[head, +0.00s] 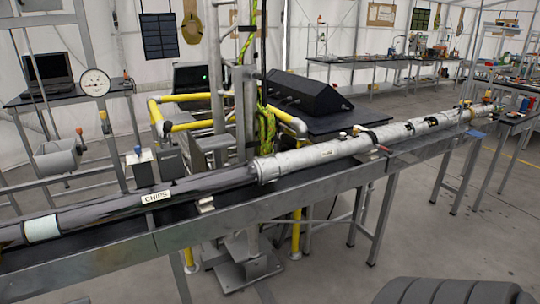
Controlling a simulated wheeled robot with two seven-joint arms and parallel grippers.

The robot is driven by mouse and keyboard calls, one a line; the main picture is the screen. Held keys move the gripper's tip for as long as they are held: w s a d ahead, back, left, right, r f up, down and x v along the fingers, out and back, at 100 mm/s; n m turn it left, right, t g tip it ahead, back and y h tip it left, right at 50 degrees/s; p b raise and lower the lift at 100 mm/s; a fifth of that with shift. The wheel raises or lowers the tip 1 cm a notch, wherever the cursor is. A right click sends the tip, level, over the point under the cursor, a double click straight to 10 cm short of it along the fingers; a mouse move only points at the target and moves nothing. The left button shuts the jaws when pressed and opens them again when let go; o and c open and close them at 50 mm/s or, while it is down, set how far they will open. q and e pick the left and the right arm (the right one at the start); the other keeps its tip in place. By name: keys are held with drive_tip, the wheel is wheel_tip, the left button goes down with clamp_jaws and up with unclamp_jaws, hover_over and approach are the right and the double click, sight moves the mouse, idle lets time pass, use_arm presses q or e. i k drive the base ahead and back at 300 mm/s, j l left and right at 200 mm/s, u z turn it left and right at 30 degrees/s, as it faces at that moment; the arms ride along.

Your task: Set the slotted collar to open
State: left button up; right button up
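A long tube assembly lies along a narrow metal bench, from the lower left to the upper right. A dark tube (105,208) with a "CHIPS" label (157,196) meets a thicker light-grey tube (318,155) near the middle. A grey ring (265,170) sits around that joint. Other bands and fittings sit farther along; I cannot tell which part is the slotted collar, or its setting. Neither gripper shows in this view.
The metal bench (285,198) runs across the view. Behind it stand yellow-railed posts (187,98), a black console (307,92) and a round gauge (95,83). A dark ridged object (450,291) fills the bottom right. Grey floor is clear in front of the bench.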

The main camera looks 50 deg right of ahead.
sight(264, 166)
drive_tip(key=z, duration=1.45)
